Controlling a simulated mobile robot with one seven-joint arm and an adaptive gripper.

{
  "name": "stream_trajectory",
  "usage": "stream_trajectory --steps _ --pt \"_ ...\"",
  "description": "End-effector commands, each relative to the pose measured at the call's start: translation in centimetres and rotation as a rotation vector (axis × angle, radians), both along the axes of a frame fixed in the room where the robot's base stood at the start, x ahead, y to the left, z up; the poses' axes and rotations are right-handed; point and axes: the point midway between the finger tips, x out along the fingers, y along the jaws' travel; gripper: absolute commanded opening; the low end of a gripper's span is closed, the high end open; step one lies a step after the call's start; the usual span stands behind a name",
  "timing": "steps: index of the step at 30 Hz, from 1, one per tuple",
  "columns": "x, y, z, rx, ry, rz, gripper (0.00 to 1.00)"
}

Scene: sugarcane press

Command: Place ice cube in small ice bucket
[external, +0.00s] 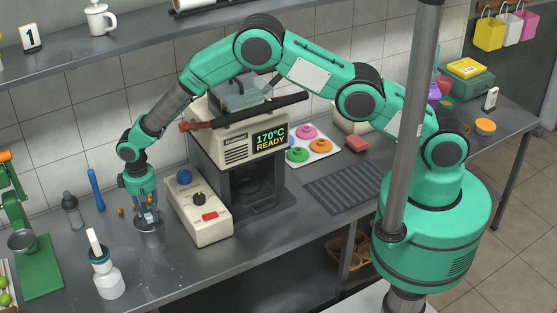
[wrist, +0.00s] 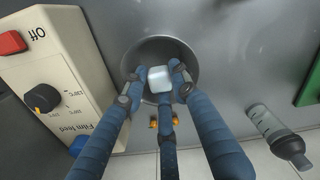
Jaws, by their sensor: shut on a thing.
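A pale, whitish ice cube (wrist: 158,75) is held between the fingertips of my gripper (wrist: 159,82). The fingers are blue and shut on the cube from both sides, with a third finger below it in the wrist view. A round grey metal small ice bucket (wrist: 190,54) lies right under the cube. In the external view, my gripper (external: 148,213) points down at the bucket (external: 149,240), its fingertips near the rim. I cannot tell whether the cube is above the rim or just inside it.
A cream control box (external: 198,212) with knobs and a red switch stands close on the right. Small orange bits lie by the bucket.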

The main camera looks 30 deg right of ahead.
Motion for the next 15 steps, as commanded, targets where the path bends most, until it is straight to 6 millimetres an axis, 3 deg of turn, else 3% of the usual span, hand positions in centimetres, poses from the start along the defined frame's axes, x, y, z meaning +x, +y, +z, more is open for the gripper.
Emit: stream_trajectory --steps 15 --pt "-0.02 -0.02 -1.21 0.000 0.000 0.000 0.12"
